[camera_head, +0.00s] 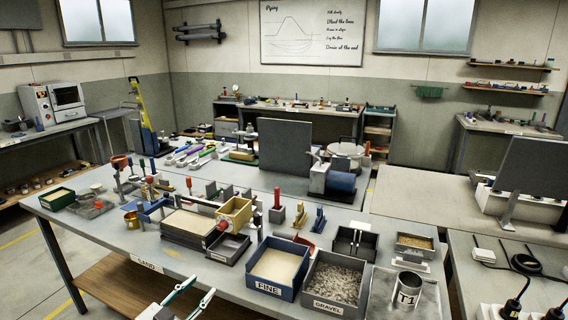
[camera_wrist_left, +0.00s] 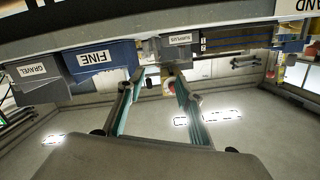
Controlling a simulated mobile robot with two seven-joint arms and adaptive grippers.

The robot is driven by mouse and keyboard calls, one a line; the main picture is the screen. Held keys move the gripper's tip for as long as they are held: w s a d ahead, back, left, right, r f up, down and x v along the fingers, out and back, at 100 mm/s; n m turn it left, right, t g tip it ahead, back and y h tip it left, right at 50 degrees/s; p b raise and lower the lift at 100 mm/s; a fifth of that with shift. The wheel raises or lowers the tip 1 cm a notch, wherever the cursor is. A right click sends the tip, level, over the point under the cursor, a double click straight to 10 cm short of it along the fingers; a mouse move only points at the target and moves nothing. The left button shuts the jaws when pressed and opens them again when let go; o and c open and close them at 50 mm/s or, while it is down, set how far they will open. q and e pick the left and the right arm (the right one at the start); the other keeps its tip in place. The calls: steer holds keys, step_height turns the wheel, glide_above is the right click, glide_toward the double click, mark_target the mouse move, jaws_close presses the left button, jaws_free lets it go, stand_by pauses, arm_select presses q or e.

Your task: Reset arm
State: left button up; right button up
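My left gripper (camera_head: 188,297) shows at the bottom of the head view, in front of the table's near edge, over the wooden lower shelf in the picture. Its two pale, teal-edged fingers are spread apart with nothing between them. In the left wrist view the left gripper (camera_wrist_left: 154,80) also shows open and empty, its fingers below the upside-down bins in the picture. My right gripper is not seen in either view.
The grey table (camera_head: 110,232) carries a blue FINE bin (camera_head: 268,288), a grey GRAVEL bin (camera_head: 325,304), a yellow box (camera_head: 234,214) and several small tools. A T1 container (camera_head: 407,289) stands at the right. The wooden lower shelf (camera_head: 125,283) looks bare.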

arm_select(q)
steer(key=s+d+f+n+g+y, duration=0.1)
steer(key=s+f+n+g, duration=0.1)
steer(key=s+f, duration=0.9)
steer(key=s+d+f+n+g+y, duration=0.1)
steer(key=s+d+f+g+y, duration=0.1)
steer(key=s+f, duration=1)
steer(key=s+g, duration=0.1)
steer(key=s, duration=0.3)
steer(key=shift+s+n, duration=0.4)
